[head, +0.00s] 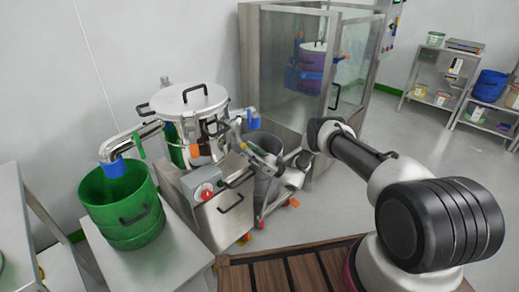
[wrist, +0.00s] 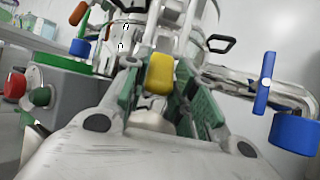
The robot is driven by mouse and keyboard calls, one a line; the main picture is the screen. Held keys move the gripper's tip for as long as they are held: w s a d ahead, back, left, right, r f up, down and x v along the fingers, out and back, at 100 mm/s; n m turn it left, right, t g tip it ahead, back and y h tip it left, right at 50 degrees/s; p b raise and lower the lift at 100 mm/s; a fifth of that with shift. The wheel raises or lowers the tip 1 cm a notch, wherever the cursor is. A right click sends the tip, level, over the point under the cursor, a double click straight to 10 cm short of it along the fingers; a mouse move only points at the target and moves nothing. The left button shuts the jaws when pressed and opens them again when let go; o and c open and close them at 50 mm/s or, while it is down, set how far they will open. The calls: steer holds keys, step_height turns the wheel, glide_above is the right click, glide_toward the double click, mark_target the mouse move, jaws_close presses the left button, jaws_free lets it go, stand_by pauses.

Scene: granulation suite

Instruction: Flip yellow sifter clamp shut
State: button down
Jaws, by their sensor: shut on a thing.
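The steel sifter (head: 190,103) with a domed lid stands on a grey machine left of centre in the head view. In the wrist view, the yellow clamp handle (wrist: 159,73) sits upright between the green-padded fingers of my gripper (wrist: 160,88), which is shut on it. The sifter's steel wall and clamp hardware rise just behind it. In the head view my gripper (head: 242,140) reaches the sifter's right side, and the yellow handle is not clearly seen there. The clamp's latch end is mostly hidden, so I cannot tell how it is seated.
A green drum (head: 122,205) stands under the left outlet pipe. A control box with a red button (head: 205,192) is below the sifter. In the wrist view, a pipe with a blue handle (wrist: 265,84) and blue end (wrist: 295,134) is close at right. A glass cabinet (head: 300,70) stands behind.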

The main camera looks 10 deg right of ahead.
steer(key=shift+w+a+f+t+y, duration=0.1)
steer(key=shift+a+f+t+y, duration=0.2)
steer(key=shift+y, duration=0.4)
steer(key=c, duration=1.2)
jaws_free()
steer(key=shift+w, duration=0.1)
steer(key=shift+o, duration=0.2)
steer(key=shift+r, duration=0.1)
